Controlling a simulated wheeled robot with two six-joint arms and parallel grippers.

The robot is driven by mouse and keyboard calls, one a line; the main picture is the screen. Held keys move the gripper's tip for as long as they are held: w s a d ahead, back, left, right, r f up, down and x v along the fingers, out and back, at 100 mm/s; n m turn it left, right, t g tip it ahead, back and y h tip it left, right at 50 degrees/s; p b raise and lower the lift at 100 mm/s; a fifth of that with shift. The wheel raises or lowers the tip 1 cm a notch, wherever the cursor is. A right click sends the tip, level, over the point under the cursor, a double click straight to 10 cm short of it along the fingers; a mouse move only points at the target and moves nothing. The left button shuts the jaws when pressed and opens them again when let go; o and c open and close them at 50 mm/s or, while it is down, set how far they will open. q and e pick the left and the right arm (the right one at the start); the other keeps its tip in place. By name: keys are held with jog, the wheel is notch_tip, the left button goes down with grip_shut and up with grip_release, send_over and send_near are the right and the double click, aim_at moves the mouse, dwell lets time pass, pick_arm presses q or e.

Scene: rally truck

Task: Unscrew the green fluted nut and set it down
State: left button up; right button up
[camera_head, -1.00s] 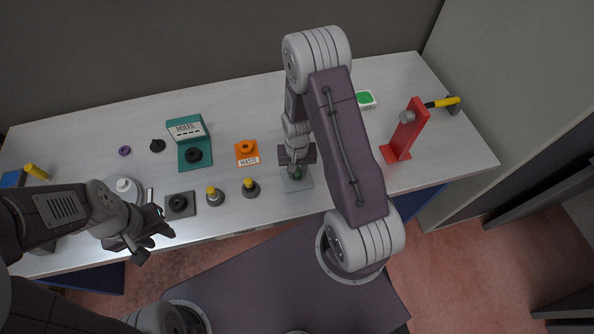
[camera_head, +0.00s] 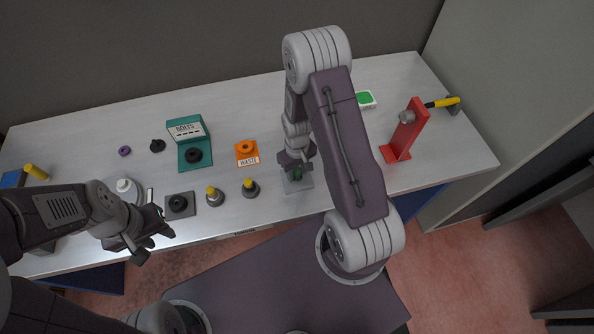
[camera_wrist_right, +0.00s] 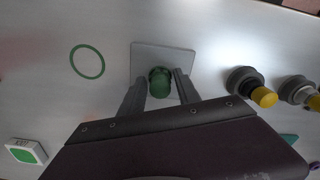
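The green fluted nut (camera_wrist_right: 160,82) is in the right wrist view, on a square grey plate (camera_wrist_right: 163,58). In the head view the nut (camera_head: 297,174) is mostly covered by my right gripper (camera_head: 295,170). In the right wrist view my right gripper (camera_wrist_right: 159,82) points down with one finger on each side of the nut. A narrow gap shows between each finger and the nut, so it looks open around it. My left gripper (camera_head: 152,226) is open and empty at the table's front left edge.
A green ring outline (camera_wrist_right: 87,61) marks bare table beside the plate. Two yellow-topped posts (camera_head: 214,196) (camera_head: 250,188), an orange waste tray (camera_head: 246,157) and a teal bolts box (camera_head: 194,160) stand to the left. A red stand (camera_head: 404,135) is to the right.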

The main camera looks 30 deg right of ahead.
aim_at(297, 170)
jog(key=m, duration=0.4)
jog(key=shift+m, duration=0.4)
jog(key=m, duration=0.5)
jog(key=shift+m, duration=0.4)
jog(key=c, duration=0.8)
jog(key=n, duration=0.6)
jog(key=shift+r+p, duration=1.95)
jog(key=shift+r, duration=0.35)
